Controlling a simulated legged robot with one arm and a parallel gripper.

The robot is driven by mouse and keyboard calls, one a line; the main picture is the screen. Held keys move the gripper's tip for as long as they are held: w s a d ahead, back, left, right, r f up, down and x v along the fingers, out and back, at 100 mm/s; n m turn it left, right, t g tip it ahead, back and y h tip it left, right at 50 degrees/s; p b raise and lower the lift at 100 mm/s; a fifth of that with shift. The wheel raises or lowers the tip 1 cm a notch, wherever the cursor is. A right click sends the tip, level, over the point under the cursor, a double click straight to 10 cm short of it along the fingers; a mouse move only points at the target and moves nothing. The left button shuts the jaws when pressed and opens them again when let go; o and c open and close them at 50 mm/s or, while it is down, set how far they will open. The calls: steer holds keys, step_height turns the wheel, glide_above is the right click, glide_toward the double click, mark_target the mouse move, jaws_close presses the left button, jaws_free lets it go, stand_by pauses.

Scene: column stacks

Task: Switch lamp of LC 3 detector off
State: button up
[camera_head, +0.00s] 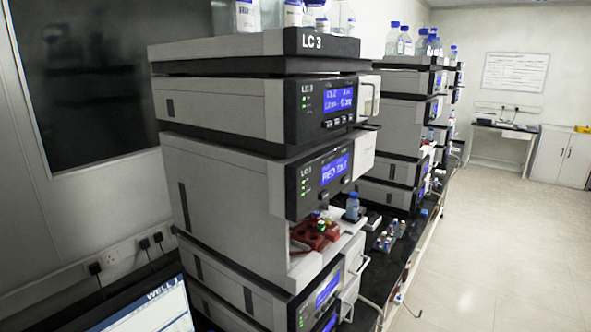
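The LC 3 column stack stands in the middle of the view, with "LC 3" printed on its top tray (300,42). Below the tray is a module with a lit blue display (338,101), small green lights and a row of buttons (338,122). Under it a second LC 3 module has a lit blue display (335,169) and green lights. Lower modules (327,289) also have blue displays, partly cut off by the lower edge. The display text is too small to read surely, so I cannot tell which module is the detector. My gripper is not in view.
A red vial rack (316,233) sits in the stack's open bay, with a blue-capped bottle (352,207) to its right. A laptop screen (145,312) is at the lower left. More stacks (408,112) stand behind along the black bench. The floor (500,240) at right is clear.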

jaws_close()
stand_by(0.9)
